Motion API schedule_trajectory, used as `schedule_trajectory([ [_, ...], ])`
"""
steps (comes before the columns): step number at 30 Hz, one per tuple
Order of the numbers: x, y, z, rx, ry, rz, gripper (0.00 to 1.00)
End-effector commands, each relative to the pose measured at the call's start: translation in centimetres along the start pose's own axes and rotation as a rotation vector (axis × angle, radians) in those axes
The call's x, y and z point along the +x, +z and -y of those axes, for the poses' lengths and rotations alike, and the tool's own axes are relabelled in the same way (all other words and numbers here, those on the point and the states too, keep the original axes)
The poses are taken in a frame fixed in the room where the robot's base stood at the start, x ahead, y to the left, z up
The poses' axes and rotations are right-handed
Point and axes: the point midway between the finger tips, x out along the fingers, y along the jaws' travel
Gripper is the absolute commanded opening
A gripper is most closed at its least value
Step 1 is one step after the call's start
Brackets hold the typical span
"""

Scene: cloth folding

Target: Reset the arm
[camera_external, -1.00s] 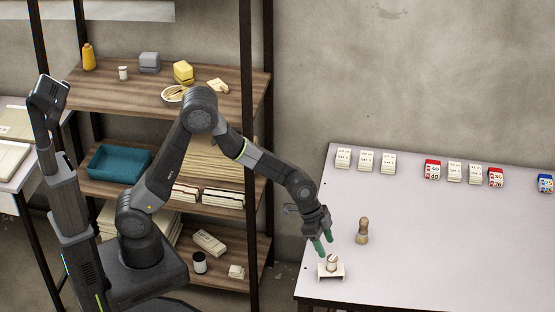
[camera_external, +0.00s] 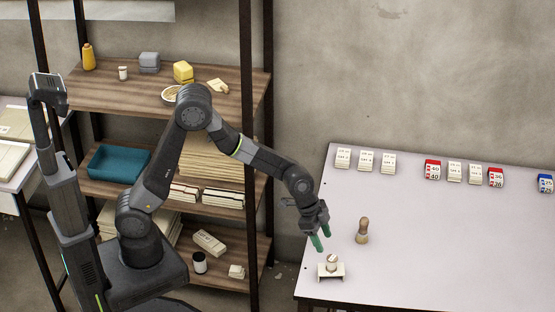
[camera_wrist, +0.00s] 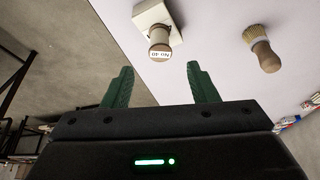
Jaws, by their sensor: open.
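My gripper (camera_external: 321,240) hangs above the left front part of the table, with its green fingers pointing down. In the wrist view the fingers of my gripper (camera_wrist: 158,88) stand apart with nothing between them. A small pale stand (camera_external: 331,274) with a round wooden-handled piece (camera_external: 332,260) sits on the table just below the fingertips, apart from them. The wrist view shows this piece (camera_wrist: 159,42) with a label on its end, resting at the pale stand (camera_wrist: 148,14).
Several white, red and blue blocks (camera_external: 432,169) line the table's back. A wooden shelf (camera_external: 120,90) with a teal tray (camera_external: 119,163) is at the left. The table's right is mostly clear.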

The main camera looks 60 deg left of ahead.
Motion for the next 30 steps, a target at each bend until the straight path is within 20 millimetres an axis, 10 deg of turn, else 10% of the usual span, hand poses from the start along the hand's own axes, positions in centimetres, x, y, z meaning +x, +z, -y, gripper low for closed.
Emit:
schedule_trajectory([
  [17,10.4,0.2,-0.1,-0.001,0.001,0.002,0.53],
  [30,7.4,-1.0,0.0,0.000,-0.001,-0.001,0.53],
])
